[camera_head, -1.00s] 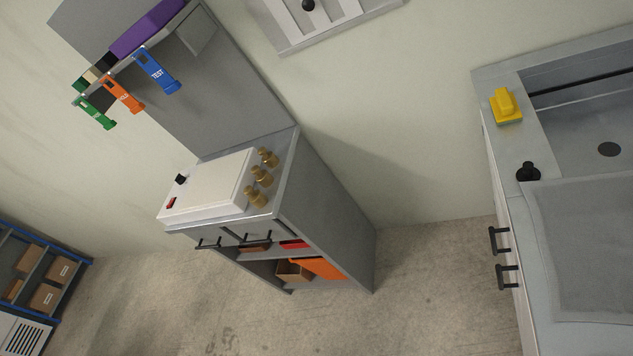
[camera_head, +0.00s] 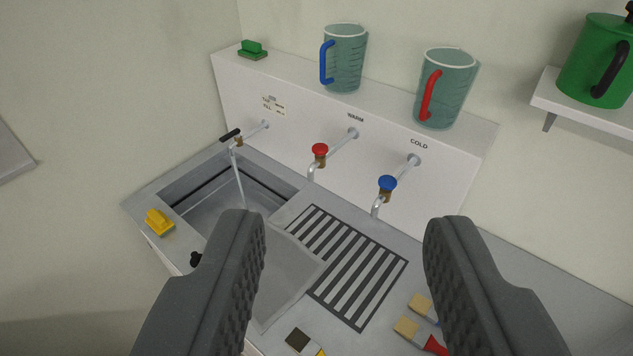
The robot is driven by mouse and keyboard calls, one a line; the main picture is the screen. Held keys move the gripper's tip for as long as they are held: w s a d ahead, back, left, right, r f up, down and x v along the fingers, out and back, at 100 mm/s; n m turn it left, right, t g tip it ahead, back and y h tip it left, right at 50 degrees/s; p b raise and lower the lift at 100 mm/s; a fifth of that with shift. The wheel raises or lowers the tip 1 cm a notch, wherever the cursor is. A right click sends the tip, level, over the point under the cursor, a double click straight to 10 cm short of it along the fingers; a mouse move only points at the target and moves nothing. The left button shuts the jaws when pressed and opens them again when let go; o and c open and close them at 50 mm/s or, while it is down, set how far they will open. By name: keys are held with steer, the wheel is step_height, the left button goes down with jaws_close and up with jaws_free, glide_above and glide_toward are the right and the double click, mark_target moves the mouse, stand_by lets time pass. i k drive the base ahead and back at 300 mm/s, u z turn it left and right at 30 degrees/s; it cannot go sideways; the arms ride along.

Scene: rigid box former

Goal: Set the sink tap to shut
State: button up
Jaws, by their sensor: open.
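The sink tap (camera_head: 239,141) sticks out of the white back panel (camera_head: 450,195) at the left, with a black lever handle on top. A thin, clear stream of water runs down from its spout into the grey sink (camera_head: 204,204). My gripper (camera_head: 343,218) is open and empty in the foreground, its two dark fingers wide apart. It is in front of the counter, to the right of the sink tap, and does not touch it. The left finger covers part of the sink area.
A red-handled warm tap (camera_head: 320,150) and a blue-handled cold tap (camera_head: 387,184) stand over the slatted drain (camera_head: 345,265). Two jugs (camera_head: 345,70) (camera_head: 450,75) and a green sponge (camera_head: 253,48) sit on the ledge. A yellow sponge (camera_head: 158,222) and brushes (camera_head: 408,327) lie on the counter.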

mark_target(235, 133)
steer(key=z, duration=0.05)
steer(key=k, duration=1)
steer(key=u, duration=0.65)
steer(key=i, duration=1.7)
steer(key=z, duration=2.65)
steer(key=k, duration=0.35)
steer(key=u, duration=0.3)
